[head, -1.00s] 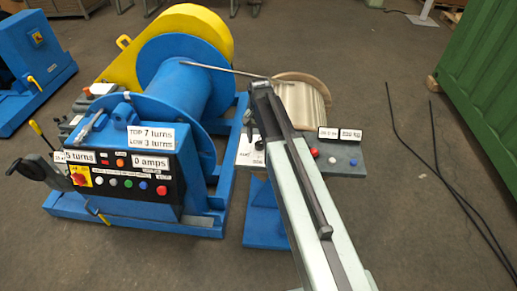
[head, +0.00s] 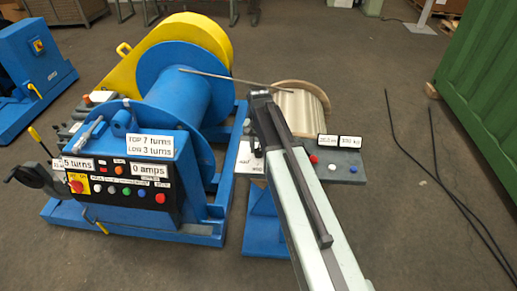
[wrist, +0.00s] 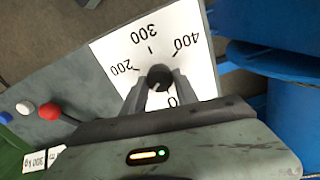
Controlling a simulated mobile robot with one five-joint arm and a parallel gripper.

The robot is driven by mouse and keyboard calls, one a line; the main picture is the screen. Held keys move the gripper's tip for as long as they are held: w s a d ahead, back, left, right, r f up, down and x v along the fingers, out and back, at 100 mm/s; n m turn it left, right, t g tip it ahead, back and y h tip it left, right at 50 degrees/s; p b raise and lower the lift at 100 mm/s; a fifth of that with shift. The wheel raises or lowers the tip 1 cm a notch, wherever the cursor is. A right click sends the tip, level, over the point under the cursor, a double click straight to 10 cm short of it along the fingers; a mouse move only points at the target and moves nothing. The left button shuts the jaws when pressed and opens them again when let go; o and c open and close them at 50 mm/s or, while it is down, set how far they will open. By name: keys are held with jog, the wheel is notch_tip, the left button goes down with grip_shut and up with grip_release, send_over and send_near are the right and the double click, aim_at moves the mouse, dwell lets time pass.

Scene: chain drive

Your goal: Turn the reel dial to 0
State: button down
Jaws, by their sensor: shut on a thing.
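The reel dial is a round black knob (wrist: 160,75) on a white scale plate (wrist: 112,48) in the wrist view. The plate reads 200, 300 and 400, seen upside down, and part of another number shows below the knob. My gripper (wrist: 158,85) is shut on the knob, with a grey finger on each side. A small pale mark shows on the knob's lower part; I cannot tell surely which number it faces. In the head view the plate (head: 243,161) shows beside my arm, and the arm hides the knob.
A blue winch drum (head: 182,95) with a labelled control box (head: 150,170) stands left. Black cables lie on the floor right.

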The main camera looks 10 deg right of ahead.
aim_at(258, 150)
jog(key=n, duration=1)
jog(key=shift+n, duration=0.4)
dwell(0.4)
jog(key=c, duration=0.9)
grip_release()
jog(key=shift+c, duration=0.2)
jog(key=shift+r, duration=0.1)
notch_tip(258, 150, up, 8)
jog(key=p, duration=0.8)
jog(key=shift+f, duration=0.2)
